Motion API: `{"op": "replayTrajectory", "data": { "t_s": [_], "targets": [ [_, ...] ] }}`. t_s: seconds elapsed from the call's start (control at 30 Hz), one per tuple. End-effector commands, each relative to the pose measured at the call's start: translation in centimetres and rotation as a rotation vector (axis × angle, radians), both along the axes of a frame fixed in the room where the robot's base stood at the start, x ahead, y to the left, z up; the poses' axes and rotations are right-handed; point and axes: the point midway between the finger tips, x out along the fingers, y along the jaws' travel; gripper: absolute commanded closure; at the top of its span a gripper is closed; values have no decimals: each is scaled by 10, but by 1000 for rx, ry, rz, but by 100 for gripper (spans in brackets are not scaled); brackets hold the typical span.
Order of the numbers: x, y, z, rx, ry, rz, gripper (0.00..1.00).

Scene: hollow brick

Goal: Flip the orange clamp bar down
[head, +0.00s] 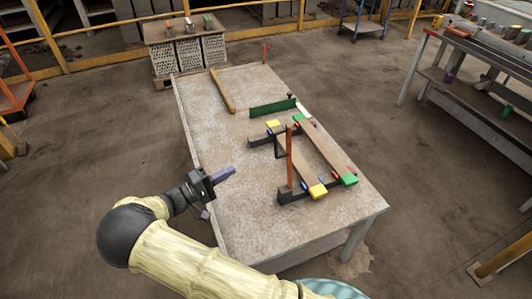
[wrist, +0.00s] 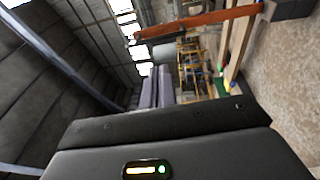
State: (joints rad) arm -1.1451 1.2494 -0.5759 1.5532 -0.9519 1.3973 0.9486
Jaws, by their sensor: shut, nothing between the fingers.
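The orange clamp bar (head: 289,158) stands upright on the front black rail (head: 292,194) of a fixture on the table. It also shows in the wrist view, lying across the upper part of the picture (wrist: 195,25). A thin black frame (head: 278,143) stands beside the bar. My gripper (head: 232,170), with purple fingers, is shut and empty above the table's left side. It is left of the bar and clear of it. The purple fingers also show in the wrist view (wrist: 155,88).
Two wooden boards (head: 328,146) lie across the fixture's rails, with yellow, green and blue blocks at their ends. A green-bladed tool (head: 272,108) and a wooden stick (head: 222,91) lie farther back on the table (head: 200,110). The table's near left area is bare.

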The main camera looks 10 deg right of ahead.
Motion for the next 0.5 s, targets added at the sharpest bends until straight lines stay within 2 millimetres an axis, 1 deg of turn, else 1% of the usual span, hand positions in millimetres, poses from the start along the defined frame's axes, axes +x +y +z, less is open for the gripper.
{"op": "replayTrajectory", "data": {
  "t_s": [0.33,0.5],
  "targets": [
    [1,-4,1,2,3,-3,100],
    [9,-18,3,1,4,-5,100]
  ]
}}
